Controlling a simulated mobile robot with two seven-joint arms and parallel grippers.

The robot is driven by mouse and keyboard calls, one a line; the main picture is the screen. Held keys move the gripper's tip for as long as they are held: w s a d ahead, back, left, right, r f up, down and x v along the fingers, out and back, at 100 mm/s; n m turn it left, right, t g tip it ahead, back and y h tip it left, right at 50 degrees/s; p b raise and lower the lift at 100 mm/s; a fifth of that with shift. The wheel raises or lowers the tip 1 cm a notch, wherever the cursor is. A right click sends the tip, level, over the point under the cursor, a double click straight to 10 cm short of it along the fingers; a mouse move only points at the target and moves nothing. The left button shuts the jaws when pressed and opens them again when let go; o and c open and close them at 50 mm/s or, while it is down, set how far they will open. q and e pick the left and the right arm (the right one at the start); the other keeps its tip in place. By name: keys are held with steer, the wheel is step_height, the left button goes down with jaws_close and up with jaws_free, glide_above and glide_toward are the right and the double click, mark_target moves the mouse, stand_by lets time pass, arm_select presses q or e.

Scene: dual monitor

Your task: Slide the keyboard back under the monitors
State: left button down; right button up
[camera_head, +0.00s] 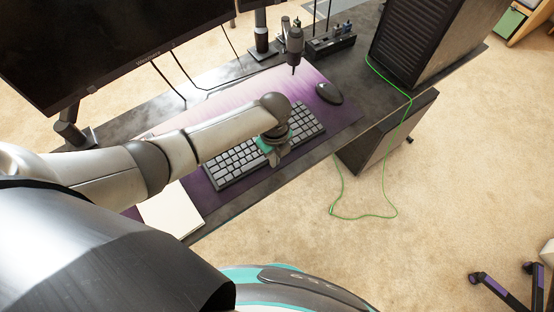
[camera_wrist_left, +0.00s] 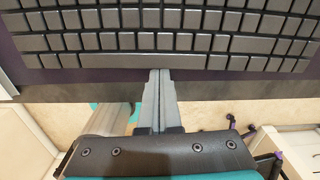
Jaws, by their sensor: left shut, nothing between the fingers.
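The keyboard (camera_head: 235,162), grey with a dark frame, lies on a purple desk mat (camera_head: 345,115), at an angle in the head view. My left arm passes over it and hides its middle. My left gripper (camera_head: 280,156) is at the keyboard's front long edge, fingers together and empty. In the left wrist view the keyboard (camera_wrist_left: 215,42) fills the top, and the fingertips (camera_wrist_left: 160,73) reach its near edge; I cannot tell if they touch. A black monitor (camera_head: 95,40) stands behind at upper left; a second shows only as a corner (camera_head: 248,4). My right gripper is not visible.
A black mouse (camera_head: 329,93) lies right of the keyboard, and a white pad (camera_head: 171,210) to its left. A black computer tower (camera_head: 425,40) is at the desk's right. A green cable (camera_head: 397,185) hangs to the carpet. Mat behind the keyboard looks bare.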

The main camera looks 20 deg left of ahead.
arm_select(q)
steer(key=w+a, duration=0.1)
steer(key=a, duration=0.1)
steer(key=w+a+b, duration=0.1)
steer(key=w+a, duration=0.1)
steer(key=w+a+b, duration=0.1)
steer(key=a, duration=0.2)
steer(key=shift+w+f, duration=0.15)
steer(key=shift+w, duration=0.2)
steer(key=w+a+b, duration=0.1)
steer(key=a+b, duration=0.1)
steer(key=w+a+b, duration=0.1)
steer(key=w+a, duration=0.1)
steer(key=w+a+b, duration=0.2)
steer(key=a, duration=0.1)
steer(key=shift+a+b, duration=0.1)
steer(key=shift+b, duration=0.2)
steer(key=shift+w+a, duration=0.1)
steer(key=shift+a, duration=0.2)
steer(key=shift+r, duration=0.2)
steer(key=shift+d, duration=0.1)
